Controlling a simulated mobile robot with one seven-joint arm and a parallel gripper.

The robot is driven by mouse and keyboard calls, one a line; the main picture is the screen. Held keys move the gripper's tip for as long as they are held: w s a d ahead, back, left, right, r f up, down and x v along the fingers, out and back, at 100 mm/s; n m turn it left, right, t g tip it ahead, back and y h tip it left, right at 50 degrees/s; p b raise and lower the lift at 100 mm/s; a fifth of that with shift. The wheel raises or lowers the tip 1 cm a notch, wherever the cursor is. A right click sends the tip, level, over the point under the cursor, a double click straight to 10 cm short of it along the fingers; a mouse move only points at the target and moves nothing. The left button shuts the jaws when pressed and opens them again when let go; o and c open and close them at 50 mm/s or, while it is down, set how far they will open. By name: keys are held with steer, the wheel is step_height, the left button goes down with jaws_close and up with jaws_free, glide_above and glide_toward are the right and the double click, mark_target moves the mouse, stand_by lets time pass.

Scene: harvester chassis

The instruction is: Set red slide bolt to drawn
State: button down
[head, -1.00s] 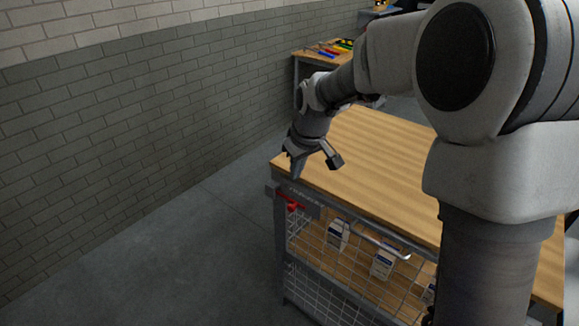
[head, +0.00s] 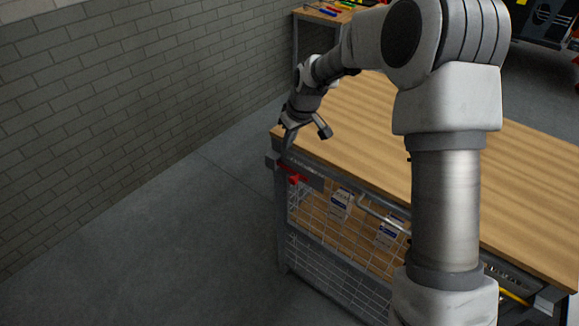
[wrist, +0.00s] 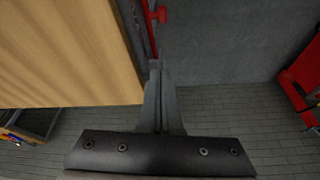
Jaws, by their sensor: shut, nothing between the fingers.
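The red slide bolt (head: 295,179) sits at the top left corner of the mesh front under the wooden bench top. In the wrist view it is a thin red bar (wrist: 151,35) with a red knob sticking out to the right. My gripper (head: 287,152) points down at the bench's left front corner, just above the bolt. In the wrist view my gripper (wrist: 156,66) has its fingers together, with the tips close to the near end of the red bar. I cannot tell whether they touch it. Nothing shows between the fingers.
The wooden bench top (head: 360,120) lies right beside my gripper. Below it, a mesh door (head: 335,235) with a pale handle covers white boxes (head: 341,203). The floor left of the bench is clear up to the brick wall. A second bench (head: 318,14) with coloured tools stands behind.

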mark_target(304, 178)
steer(key=x, duration=1)
steer(key=shift+b, duration=0.3)
steer(key=shift+s+d+f, duration=0.15)
steer(key=shift+s+d, duration=0.35)
steer(key=shift+s+d+f, duration=0.15)
steer(key=shift+s+d, duration=0.3)
steer(key=shift+s, duration=0.1)
steer(key=shift+s+d+f, duration=0.15)
steer(key=shift+s+d, duration=0.15)
steer(key=shift+s, duration=0.1)
steer(key=s+d, duration=0.1)
steer(key=d, duration=0.1)
steer(key=s+d+b, duration=0.1)
steer(key=s+d, duration=0.1)
steer(key=shift+s+d, duration=0.2)
steer(key=shift+s, duration=0.05)
steer(key=shift+w+a, duration=0.1)
